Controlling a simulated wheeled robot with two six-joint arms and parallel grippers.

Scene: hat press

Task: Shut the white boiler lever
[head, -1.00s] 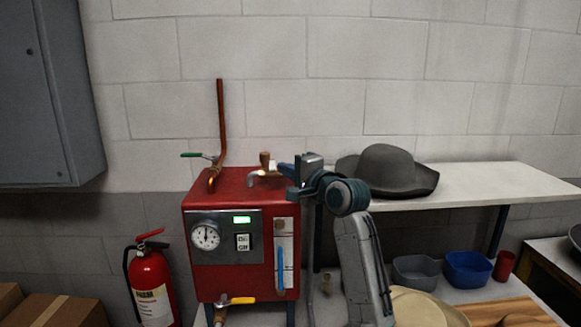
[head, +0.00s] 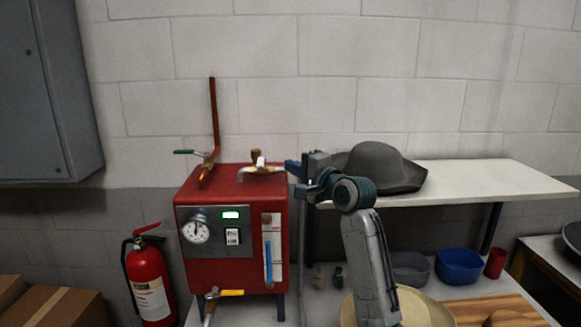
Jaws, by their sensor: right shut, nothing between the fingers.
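The red boiler (head: 233,237) stands left of centre against the block wall. The white lever (head: 260,162) sits on the brass valve of the pipe on the boiler's top, near its right side. It looks short from here, and I cannot tell its exact angle to the pipe. My right gripper (head: 291,168) is just right of the lever and valve, at about the same height in the picture, with a small gap between. Its jaws are shut and empty. My left gripper is not in view.
A green lever (head: 184,152) is by the upright copper pipe (head: 213,115). A yellow lever (head: 231,293) is low at the front. A grey hat (head: 378,167) lies on the white shelf (head: 490,182) behind my right arm. A fire extinguisher (head: 150,280) stands left.

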